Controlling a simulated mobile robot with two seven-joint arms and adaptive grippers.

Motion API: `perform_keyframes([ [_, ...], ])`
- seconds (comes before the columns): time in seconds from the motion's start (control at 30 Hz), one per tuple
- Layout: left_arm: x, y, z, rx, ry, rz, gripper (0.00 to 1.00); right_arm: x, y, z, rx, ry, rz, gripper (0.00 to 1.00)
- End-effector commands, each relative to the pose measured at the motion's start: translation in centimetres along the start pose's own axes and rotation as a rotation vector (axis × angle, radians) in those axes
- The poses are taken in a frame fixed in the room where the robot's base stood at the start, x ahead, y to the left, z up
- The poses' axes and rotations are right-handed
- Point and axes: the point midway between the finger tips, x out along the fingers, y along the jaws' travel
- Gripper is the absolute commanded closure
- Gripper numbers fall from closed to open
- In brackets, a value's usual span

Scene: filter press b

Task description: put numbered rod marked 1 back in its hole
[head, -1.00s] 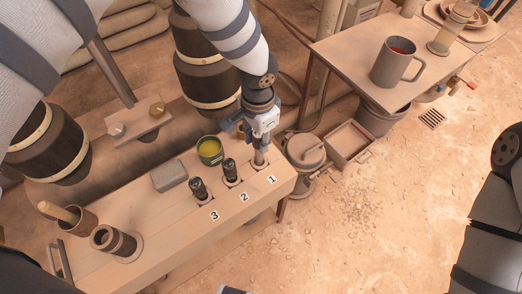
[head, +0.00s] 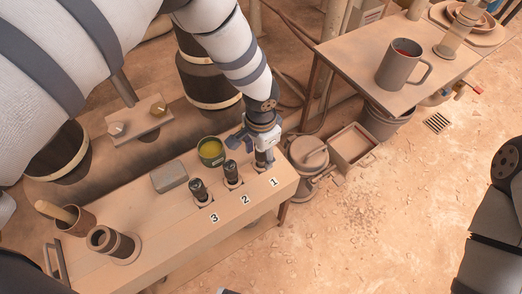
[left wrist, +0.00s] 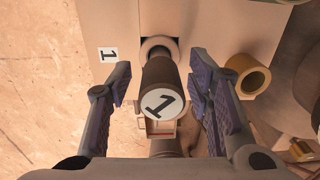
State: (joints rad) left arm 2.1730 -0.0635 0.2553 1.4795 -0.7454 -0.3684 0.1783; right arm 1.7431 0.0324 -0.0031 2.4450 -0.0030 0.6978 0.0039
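The rod marked 1 (left wrist: 162,78) shows in the left wrist view, with a dark grip and a white "1" cap facing the camera. Its narrower grey shaft goes down into the pale ring of its hole (left wrist: 147,43), beside the "1" label (left wrist: 108,54). My left gripper (left wrist: 158,85) is open, its fingers on either side of the rod with visible gaps. In the head view my left gripper (head: 264,160) is low over the bench at label 1 and hides most of the rod. My right gripper is out of view.
Rods stand at labels 2 (head: 231,172) and 3 (head: 199,190) close by on the bench (head: 180,236). A green cup (head: 211,151) and a grey block (head: 169,176) stand behind them. A lidded pot (head: 306,153) is right of the bench.

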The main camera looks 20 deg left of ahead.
Motion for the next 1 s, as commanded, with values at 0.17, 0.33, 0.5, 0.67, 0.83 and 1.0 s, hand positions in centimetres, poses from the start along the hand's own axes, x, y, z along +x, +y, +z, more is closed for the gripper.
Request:
perform_keyframes([
  [0.17, -0.7, -0.1, -0.1, 0.0, 0.002, -0.002, 0.53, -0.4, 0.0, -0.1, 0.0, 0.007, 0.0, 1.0],
  [0.33, -5.0, -0.2, -0.2, -0.001, 0.008, -0.006, 0.53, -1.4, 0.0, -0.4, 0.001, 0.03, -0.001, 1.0],
  [0.5, -9.6, -0.2, -0.2, -0.001, 0.007, -0.005, 0.53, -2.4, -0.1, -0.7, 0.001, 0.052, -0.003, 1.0],
  [0.67, -11.9, -0.1, -0.1, 0.0, 0.003, -0.002, 0.53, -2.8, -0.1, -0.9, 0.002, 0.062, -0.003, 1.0],
  [0.83, -12.4, 0.0, 0.0, 0.0, 0.0, 0.001, 0.53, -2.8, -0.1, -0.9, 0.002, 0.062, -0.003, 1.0],
  [1.0, -12.3, 0.0, 0.0, 0.0, -0.001, 0.001, 0.53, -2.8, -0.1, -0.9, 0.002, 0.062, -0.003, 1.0],
])
